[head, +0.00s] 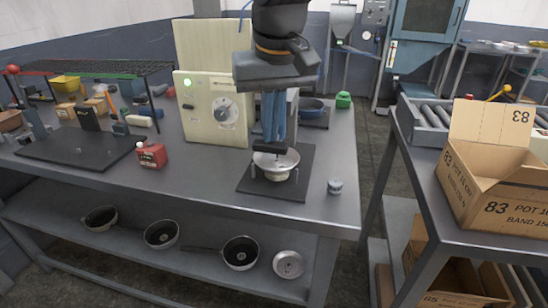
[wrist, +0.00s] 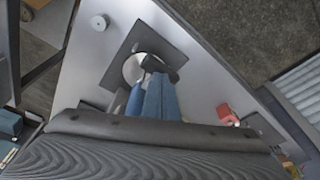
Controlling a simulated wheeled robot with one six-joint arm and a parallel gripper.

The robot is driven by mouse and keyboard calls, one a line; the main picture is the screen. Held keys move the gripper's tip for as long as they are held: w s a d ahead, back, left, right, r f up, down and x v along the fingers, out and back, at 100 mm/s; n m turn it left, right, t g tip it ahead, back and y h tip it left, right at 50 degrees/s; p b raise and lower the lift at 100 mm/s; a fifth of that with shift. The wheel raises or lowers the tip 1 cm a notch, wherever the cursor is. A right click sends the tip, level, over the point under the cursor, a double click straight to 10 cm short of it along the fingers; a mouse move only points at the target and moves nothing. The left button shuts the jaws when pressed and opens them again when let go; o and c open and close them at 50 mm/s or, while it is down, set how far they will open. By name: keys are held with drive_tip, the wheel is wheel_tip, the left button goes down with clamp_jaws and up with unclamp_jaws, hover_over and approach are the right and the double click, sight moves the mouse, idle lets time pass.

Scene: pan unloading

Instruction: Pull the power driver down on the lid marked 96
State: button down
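A silver round lid (head: 289,160) sits on a pale pan on a dark square mat (head: 291,187) at the bench's right part. It also shows in the wrist view (wrist: 132,68), partly covered. I cannot read a mark 96 on it. My gripper (head: 270,146) points down over the lid, its two blue fingers close together. A dark bar (wrist: 164,68) is at the fingertips and hides part of the lid. I cannot tell whether it is the finger pads or a held part. I cannot make out a power driver for certain.
A cream control box (head: 215,112) with a dial stands behind left of the lid. Pans lie on the lower shelf (head: 190,258). An open carton (head: 492,180) stands on the right table.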

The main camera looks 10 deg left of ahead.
wheel_tip(320, 180, up, 25)
drive_tip(key=p, duration=2.1)
drive_tip(key=shift+r, duration=0.15)
idle(0.9)
drive_tip(key=s+d+f+m, duration=0.1)
drive_tip(key=d+f+m, duration=0.2)
drive_tip(key=d+f, duration=1.2)
drive_tip(key=s+d+f+m+h, duration=0.1)
drive_tip(key=s+d+f, duration=0.25)
drive_tip(key=d, duration=0.25)
drive_tip(key=s+d+f+m, duration=0.1)
drive_tip(key=s+d+f, duration=0.25)
drive_tip(key=d, duration=0.35)
wheel_tip(320, 180, down, 11)
drive_tip(key=g+b, duration=0.1)
drive_tip(key=b, duration=0.8)
drive_tip(key=shift+s, duration=0.45)
